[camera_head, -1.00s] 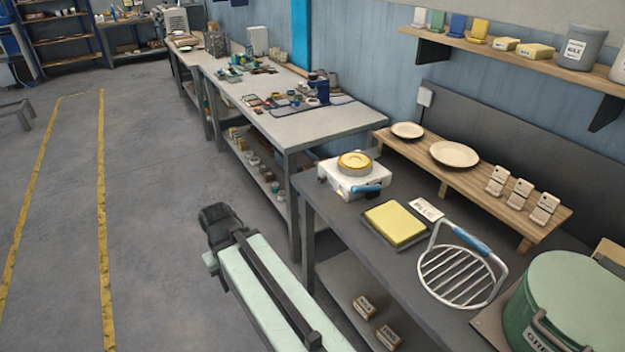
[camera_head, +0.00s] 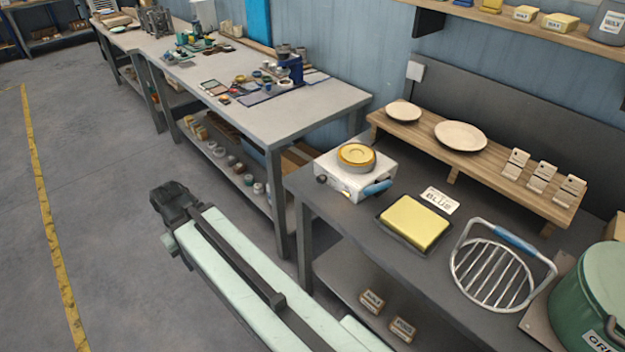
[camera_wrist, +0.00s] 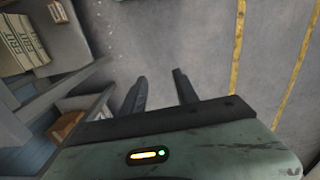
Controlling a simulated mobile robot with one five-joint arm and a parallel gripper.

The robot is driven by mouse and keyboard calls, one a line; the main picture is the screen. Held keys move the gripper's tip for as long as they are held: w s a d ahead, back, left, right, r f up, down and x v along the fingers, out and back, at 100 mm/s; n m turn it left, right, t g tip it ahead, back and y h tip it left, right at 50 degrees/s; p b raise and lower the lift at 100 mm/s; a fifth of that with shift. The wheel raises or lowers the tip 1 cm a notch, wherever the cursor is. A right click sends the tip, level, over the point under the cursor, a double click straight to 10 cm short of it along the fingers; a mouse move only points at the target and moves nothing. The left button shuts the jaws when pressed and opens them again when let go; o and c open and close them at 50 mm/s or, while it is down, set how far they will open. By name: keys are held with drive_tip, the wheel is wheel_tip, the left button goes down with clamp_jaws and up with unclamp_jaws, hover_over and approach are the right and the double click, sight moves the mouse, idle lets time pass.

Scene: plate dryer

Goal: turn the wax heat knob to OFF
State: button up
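The wax heater is a white box (camera_head: 349,183) at the near left corner of the dark bench, with a round tin of yellow wax (camera_head: 356,156) on top. A small dark knob (camera_head: 322,179) shows on its front left face; its setting is too small to read. A blue handle (camera_head: 377,188) sticks out at its right. My gripper (camera_wrist: 160,88) is in the wrist view over the floor, its two dark fingers apart with nothing between them. In the head view my pale green arm reaches over the floor left of the bench, away from the heater.
A wooden rack (camera_head: 405,135) holds plates. The floor (camera_head: 90,200) at left is clear.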

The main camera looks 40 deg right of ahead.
drive_tip(key=shift+o, duration=1.8)
drive_tip(key=d+f+m+h+b, duration=0.2)
drive_tip(key=d+f+b, duration=0.1)
drive_tip(key=d, duration=0.2)
drive_tip(key=w+d+f+m+h+b, duration=0.1)
drive_tip(key=d+f+m+b, duration=0.1)
drive_tip(key=d+f+b, duration=0.1)
drive_tip(key=d+b, duration=0.1)
drive_tip(key=d, duration=0.1)
drive_tip(key=shift+d+h, duration=0.4)
drive_tip(key=m+g+h+b, duration=0.1)
drive_tip(key=m+h+b, duration=1.35)
drive_tip(key=b, duration=0.35)
approach(319, 181)
drive_tip(key=shift+d+f, duration=0.15)
drive_tip(key=shift+d, duration=0.5)
drive_tip(key=shift+r, duration=0.25)
drive_tip(key=shift+d, duration=0.25)
drive_tip(key=d, duration=0.7)
drive_tip(key=shift+s+d, duration=0.2)
